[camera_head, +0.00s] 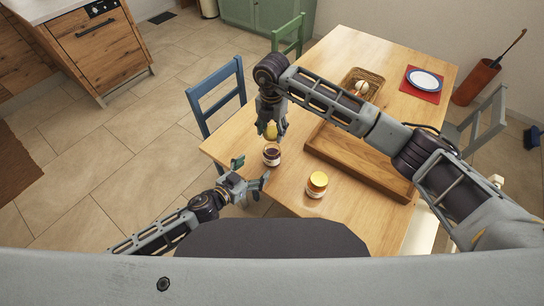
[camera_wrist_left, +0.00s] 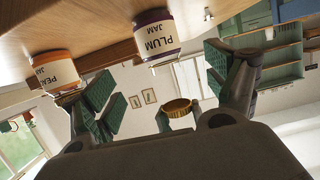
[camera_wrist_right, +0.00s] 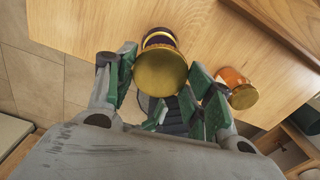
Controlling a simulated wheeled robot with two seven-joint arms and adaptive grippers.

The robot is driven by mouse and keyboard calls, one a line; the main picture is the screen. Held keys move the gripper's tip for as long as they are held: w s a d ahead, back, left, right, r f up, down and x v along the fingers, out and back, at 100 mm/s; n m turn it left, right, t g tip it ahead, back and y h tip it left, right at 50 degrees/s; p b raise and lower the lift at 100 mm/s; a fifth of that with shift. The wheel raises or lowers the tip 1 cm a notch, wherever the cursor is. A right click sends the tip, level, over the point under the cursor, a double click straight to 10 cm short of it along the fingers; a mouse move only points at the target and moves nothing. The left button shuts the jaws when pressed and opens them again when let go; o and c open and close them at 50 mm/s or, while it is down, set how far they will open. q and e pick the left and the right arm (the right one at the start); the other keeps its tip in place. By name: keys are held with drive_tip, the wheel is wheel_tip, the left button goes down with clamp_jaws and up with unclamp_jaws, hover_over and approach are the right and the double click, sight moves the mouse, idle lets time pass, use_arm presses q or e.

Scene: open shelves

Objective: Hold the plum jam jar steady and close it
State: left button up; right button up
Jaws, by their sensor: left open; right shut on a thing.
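The plum jam jar (camera_head: 272,155) stands upright and open near the table's left corner, dark with a white label. It also shows in the left wrist view (camera_wrist_left: 157,38), where the picture is turned over. My right gripper (camera_head: 272,127) is shut on a gold lid (camera_wrist_right: 160,70) and holds it above the jar. A gap shows between lid (camera_wrist_left: 177,107) and jar in the left wrist view. My left gripper (camera_head: 251,172) is open and empty beside the jar, low at the table edge. Its fingers do not touch the jar.
An orange jam jar with a gold lid (camera_head: 317,183) stands right of the plum jar. A wooden tray (camera_head: 340,160) lies behind it, partly under my right arm. A basket (camera_head: 373,80) and a plate (camera_head: 424,80) are farther back. A blue chair (camera_head: 216,97) stands at the left edge.

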use_arm(q)
drive_tip(key=shift+w+d, duration=0.1)
idle(0.6)
drive_tip(key=shift+x, duration=5.85)
drive_tip(key=shift+f, duration=0.1)
drive_tip(key=c, duration=1.5)
drive_tip(key=shift+c, duration=0.2)
use_arm(e)
hover_over(272, 144)
drive_tip(key=s, duration=0.2)
drive_tip(key=shift+s+f, duration=0.15)
drive_tip(key=shift+f, duration=2.3)
drive_tip(key=shift+f, duration=0.1)
drive_tip(key=shift+f, duration=0.8)
drive_tip(key=shift+f, duration=0.55)
